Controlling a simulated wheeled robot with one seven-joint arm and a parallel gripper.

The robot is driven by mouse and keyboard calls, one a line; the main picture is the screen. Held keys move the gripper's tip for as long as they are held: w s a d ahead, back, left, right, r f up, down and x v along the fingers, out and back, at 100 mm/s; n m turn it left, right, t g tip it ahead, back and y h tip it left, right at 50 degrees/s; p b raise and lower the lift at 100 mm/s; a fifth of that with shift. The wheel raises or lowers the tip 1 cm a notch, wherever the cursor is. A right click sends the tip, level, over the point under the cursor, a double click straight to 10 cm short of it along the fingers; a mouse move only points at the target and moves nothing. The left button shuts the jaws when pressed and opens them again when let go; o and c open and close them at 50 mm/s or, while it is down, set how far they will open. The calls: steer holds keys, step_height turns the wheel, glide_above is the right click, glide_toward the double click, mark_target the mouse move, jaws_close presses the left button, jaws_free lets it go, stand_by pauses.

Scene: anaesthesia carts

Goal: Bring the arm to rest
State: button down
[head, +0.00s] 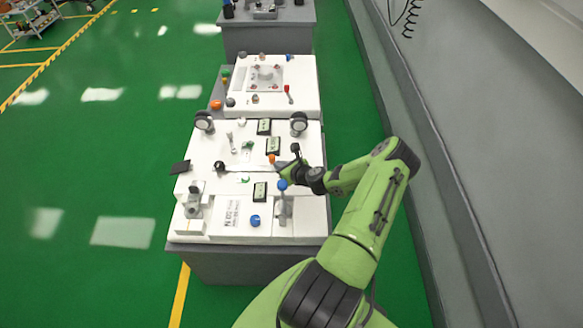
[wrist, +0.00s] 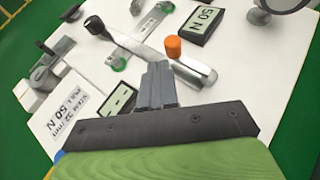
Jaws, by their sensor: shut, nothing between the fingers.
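My green arm reaches from the lower right of the head view across the white cart panel (head: 228,160). My gripper (head: 284,168) is over the panel's right part, close to an orange knob (head: 272,158). In the wrist view, the grey fingers of my gripper (wrist: 157,72) are together with nothing between them. Just beyond the tips are a metal lever (wrist: 135,45) with a black knob (wrist: 95,25) and the orange knob (wrist: 173,46). I cannot tell whether the fingertips touch the lever.
A blue knob (head: 282,184) and grey upright lever (head: 285,207) stand close below the gripper. Round gauges (head: 299,124) and small label plates (head: 273,146) are nearby. Another panel (head: 300,97) lies behind. A grey wall (head: 480,130) runs along the right; green floor (head: 90,150) is open left.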

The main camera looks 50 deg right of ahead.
steer(key=p+v, duration=0.1)
steer(key=v, duration=1)
steer(key=shift+p, duration=0.4)
steer(key=shift+r, duration=0.1)
steer(key=w+a+r+n+g+y+p, duration=0.25)
steer(key=a+r+n+g, duration=0.45)
steer(key=a+r+n, duration=1.4)
steer(key=s+a+r+n, duration=0.4)
steer(key=s+r+n, duration=0.3)
steer(key=s+n, duration=0.1)
steer(key=s+a+r+n+h, duration=0.1)
steer(key=s+a+r+n, duration=0.4)
steer(key=s+r+n, duration=0.3)
steer(key=shift+s+r+t+p, duration=0.3)
steer(key=shift+s+r+p, duration=0.05)
steer(key=shift+s+p, duration=0.15)
